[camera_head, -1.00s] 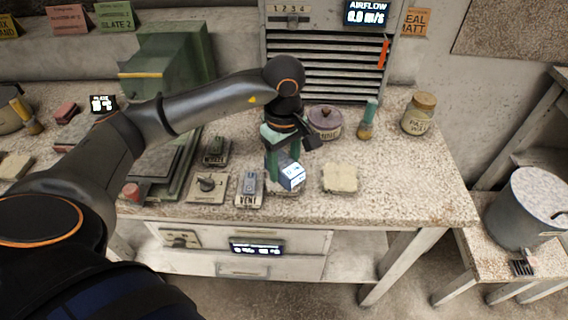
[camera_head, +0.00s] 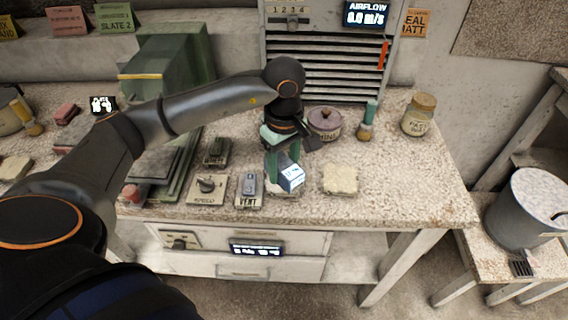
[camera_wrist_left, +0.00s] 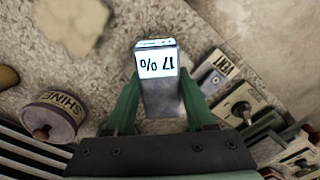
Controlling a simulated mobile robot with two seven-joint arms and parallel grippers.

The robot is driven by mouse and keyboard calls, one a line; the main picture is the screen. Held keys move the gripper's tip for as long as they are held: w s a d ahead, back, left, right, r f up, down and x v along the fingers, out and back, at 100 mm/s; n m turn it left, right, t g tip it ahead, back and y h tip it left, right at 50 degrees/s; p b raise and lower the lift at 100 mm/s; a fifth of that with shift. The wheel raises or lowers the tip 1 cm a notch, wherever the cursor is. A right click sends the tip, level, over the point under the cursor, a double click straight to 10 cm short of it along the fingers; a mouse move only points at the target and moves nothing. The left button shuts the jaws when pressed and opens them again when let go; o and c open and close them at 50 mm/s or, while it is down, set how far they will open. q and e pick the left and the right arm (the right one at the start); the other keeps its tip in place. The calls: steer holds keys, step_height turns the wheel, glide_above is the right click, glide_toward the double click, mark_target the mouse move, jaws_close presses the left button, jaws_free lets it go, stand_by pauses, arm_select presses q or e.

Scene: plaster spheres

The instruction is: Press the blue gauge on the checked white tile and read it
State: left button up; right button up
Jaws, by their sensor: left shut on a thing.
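The gauge (camera_head: 290,178) is a small box with a grey body and a bright, bluish-white display face. In the left wrist view the gauge (camera_wrist_left: 157,70) shows "17 %", upside down in the picture. My left gripper (camera_head: 282,166), with green fingers, is shut on the gauge from both sides and points down at the bench. A pale flat piece (camera_head: 285,193) shows just under the gauge; its pattern is too small to tell, and the gauge's foot and contact with it are hidden. My right gripper is not in view.
A pale square block (camera_head: 340,179) lies right of the gauge. The VENT switch (camera_head: 249,188) and SPEED dial (camera_head: 207,188) stand to its left. A lidded purple pot (camera_head: 325,123), a green-handled brush (camera_head: 367,120) and a jar (camera_head: 419,114) stand behind. The bench's front right is clear.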

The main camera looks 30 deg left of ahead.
arm_select(q)
steer(key=shift+w+r+p, duration=0.1)
steer(key=shift+r+p, duration=1.8)
steer(key=shift+r, duration=1.55)
